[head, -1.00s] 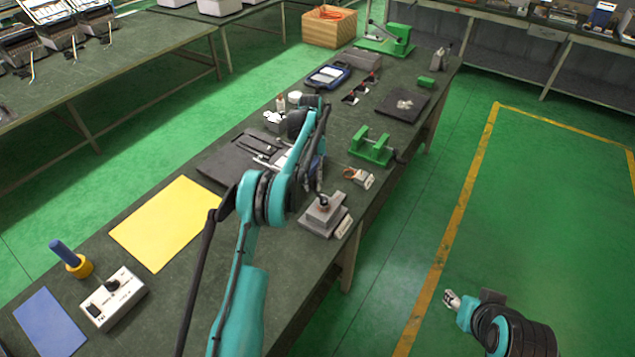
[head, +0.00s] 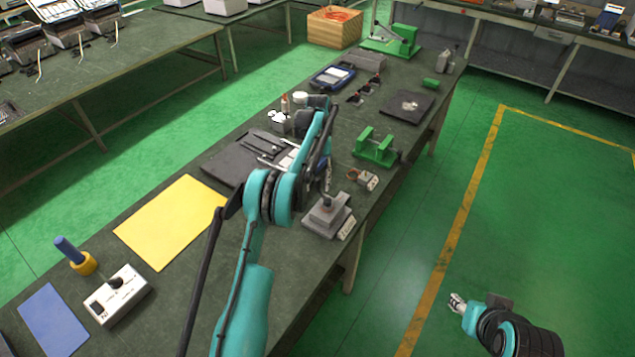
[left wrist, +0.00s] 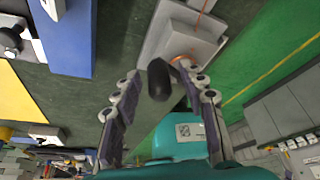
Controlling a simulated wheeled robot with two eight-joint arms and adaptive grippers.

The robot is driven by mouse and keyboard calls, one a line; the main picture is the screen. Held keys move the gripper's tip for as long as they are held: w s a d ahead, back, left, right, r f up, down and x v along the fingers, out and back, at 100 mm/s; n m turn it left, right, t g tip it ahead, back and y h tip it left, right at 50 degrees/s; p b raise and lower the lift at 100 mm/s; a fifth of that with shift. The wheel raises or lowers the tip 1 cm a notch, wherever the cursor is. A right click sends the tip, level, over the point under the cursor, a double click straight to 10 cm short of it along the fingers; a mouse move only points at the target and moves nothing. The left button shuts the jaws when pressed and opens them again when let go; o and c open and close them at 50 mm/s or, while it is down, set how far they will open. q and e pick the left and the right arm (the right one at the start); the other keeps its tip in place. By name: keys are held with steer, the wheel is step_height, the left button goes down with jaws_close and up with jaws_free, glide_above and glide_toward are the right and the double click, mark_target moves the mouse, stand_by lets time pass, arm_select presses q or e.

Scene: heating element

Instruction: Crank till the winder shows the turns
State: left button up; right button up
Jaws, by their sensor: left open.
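The winder (head: 320,221) is a grey stepped block with a pale label on its front, near the right edge of the bench. In the left wrist view its grey body (left wrist: 188,42) is at the top, with orange wire on it. A black rounded crank knob (left wrist: 158,80) shows between the fingers of my left gripper (left wrist: 157,74). The left gripper is open, with a gap on both sides of the knob. In the head view the left gripper (head: 326,182) hangs just above the winder, partly hidden by its arm. My right gripper (head: 457,302) is empty, over the floor right of the bench.
A green stand (head: 376,148) and a small grey part (head: 368,180) are beyond the winder. A black tray (head: 228,165) with tools lies to the left. A yellow sheet (head: 168,220) and a white switch box (head: 118,295) are nearer. The floor at right is clear.

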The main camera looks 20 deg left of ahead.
arm_select(q)
step_height(320, 180, up, 10)
stand_by(0.5)
steer(key=shift+c, duration=0.4)
